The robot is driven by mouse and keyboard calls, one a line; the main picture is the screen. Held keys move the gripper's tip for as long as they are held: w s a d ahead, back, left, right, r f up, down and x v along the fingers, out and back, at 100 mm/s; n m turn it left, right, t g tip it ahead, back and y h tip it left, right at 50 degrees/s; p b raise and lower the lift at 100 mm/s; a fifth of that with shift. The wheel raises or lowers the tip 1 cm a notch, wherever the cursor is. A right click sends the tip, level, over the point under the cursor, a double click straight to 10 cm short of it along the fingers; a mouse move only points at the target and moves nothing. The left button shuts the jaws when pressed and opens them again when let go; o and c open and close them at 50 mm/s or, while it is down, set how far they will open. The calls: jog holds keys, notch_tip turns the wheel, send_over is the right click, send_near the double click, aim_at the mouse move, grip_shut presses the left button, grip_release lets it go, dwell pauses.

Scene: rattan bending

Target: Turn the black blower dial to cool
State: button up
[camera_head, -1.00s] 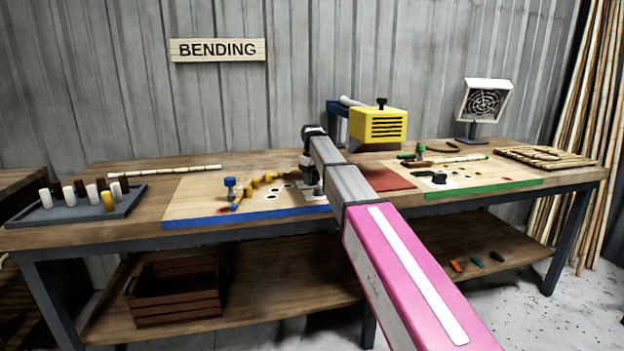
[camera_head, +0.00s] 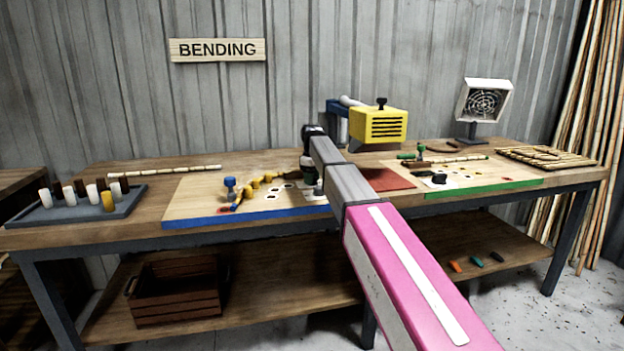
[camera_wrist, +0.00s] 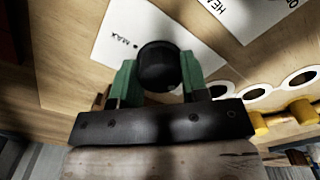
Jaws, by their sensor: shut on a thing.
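A round black dial (camera_wrist: 158,57) sits between the two green fingers of my gripper (camera_wrist: 158,74) in the wrist view. The fingers touch its left and right sides. A white card with a small dot and a "MAX" mark lies under it, and part of another printed card shows at the upper right. In the head view my gripper (camera_head: 311,180) is low over the right end of the blue-edged board (camera_head: 195,207). My arm and gripper hide the dial there. Its pointer direction cannot be seen.
A yellow slotted box (camera_head: 379,127) stands behind my arm, near a red mat (camera_head: 387,180). A row of yellow pieces (camera_head: 262,181) and a blue clamp (camera_head: 230,188) lie left of my gripper. A green-edged board (camera_head: 485,188) is at right, a peg tray (camera_head: 80,207) at left.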

jog(key=o, duration=0.9)
jog(key=shift+o, duration=0.2)
notch_tip(320, 180, up, 11)
jog(key=shift+f, duration=0.1)
